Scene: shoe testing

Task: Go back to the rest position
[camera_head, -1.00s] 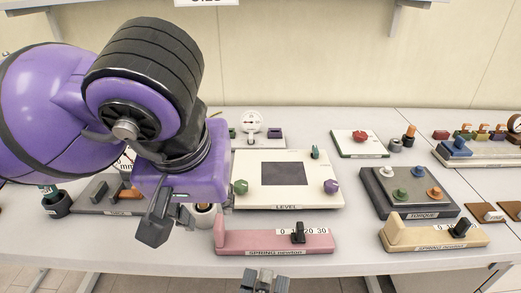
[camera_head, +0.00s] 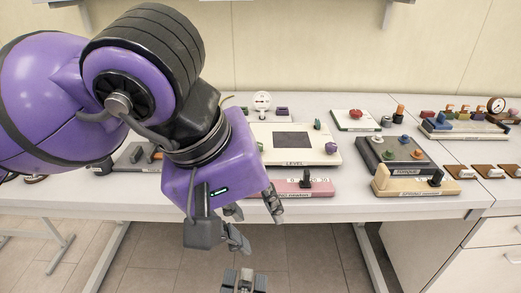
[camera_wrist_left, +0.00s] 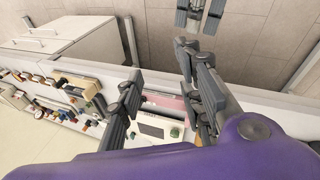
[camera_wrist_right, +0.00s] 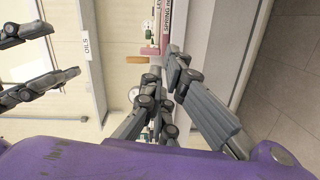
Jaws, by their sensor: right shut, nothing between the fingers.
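My left gripper (camera_head: 240,222), under its purple wrist, hangs over the front edge of the table (camera_head: 350,208), empty. In the left wrist view its two dark fingers (camera_wrist_left: 160,68) stand apart with a gap between them. My right gripper (camera_head: 243,282) shows only at the bottom of the head view, below and in front of the table. In the right wrist view its fingers (camera_wrist_right: 163,68) are together with nothing between them. The left gripper's spread fingers (camera_wrist_right: 38,62) also show at the left of that view.
On the table stand a white level panel (camera_head: 262,137), a pink spring block (camera_head: 290,188), a cream spring block (camera_head: 408,182) and a dark torque board (camera_head: 377,155). My left arm hides the table's left part. Floor (camera_head: 310,255) is clear in front. White drawers (camera_head: 470,258) stand at right.

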